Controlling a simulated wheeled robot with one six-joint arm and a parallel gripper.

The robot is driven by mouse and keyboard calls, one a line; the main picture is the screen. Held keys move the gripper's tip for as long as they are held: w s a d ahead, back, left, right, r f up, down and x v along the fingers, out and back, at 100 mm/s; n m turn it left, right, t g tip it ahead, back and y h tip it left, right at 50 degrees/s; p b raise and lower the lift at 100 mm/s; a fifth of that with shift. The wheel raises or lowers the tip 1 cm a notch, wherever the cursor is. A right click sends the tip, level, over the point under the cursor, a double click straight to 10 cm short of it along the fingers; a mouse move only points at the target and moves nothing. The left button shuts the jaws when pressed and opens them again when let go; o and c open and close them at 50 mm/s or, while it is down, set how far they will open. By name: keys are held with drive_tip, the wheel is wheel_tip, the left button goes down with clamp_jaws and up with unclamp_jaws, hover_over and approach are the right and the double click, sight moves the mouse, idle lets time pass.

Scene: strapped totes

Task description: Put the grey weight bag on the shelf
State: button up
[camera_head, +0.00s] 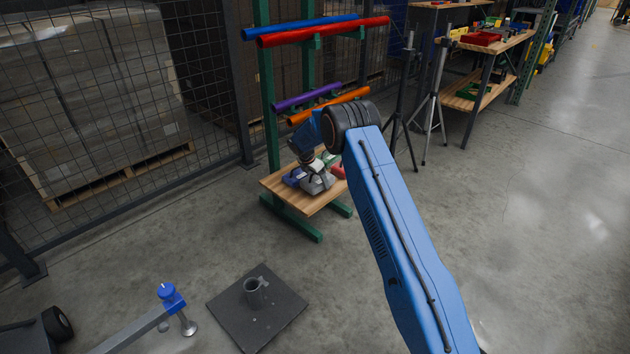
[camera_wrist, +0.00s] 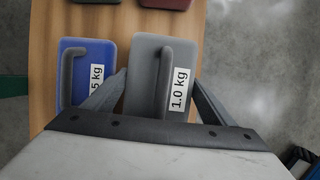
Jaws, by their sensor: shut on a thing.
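The grey weight bag (camera_wrist: 148,62), with a dark handle and a "1.0 kg" label, is between the two fingers of my gripper (camera_wrist: 158,78) in the wrist view. The fingers are shut on its sides. In the head view the grey bag (camera_head: 318,184) is below my gripper (camera_head: 315,172), at the low wooden shelf (camera_head: 300,201) of the green rack. The shelf board (camera_wrist: 45,30) also shows under the bag in the wrist view. I cannot tell whether the bag touches the board.
A blue weight bag (camera_wrist: 90,58) lies close on the left of the grey one. A dark red bag (camera_wrist: 166,4) and a dark bag are beyond. Coloured tubes (camera_head: 325,31) hang on the rack above. A black base plate (camera_head: 257,311) stands on the floor in front.

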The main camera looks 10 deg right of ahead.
drive_tip(key=shift+a+f, duration=0.1)
drive_tip(key=shift+f, duration=1.25)
drive_tip(key=shift+f, duration=0.1)
drive_tip(key=o, duration=1.9)
drive_tip(key=shift+o, duration=0.2)
drive_tip(key=shift+s+a+r, duration=0.1)
drive_tip(key=shift+r, duration=0.2)
drive_tip(key=shift+v, duration=1.25)
drive_tip(key=s+a, duration=0.2)
drive_tip(key=a, duration=0.1)
drive_tip(key=s+a, duration=0.2)
drive_tip(key=a, duration=0.1)
drive_tip(key=s+a, duration=0.2)
drive_tip(key=a, duration=0.2)
drive_tip(key=shift+s, duration=0.25)
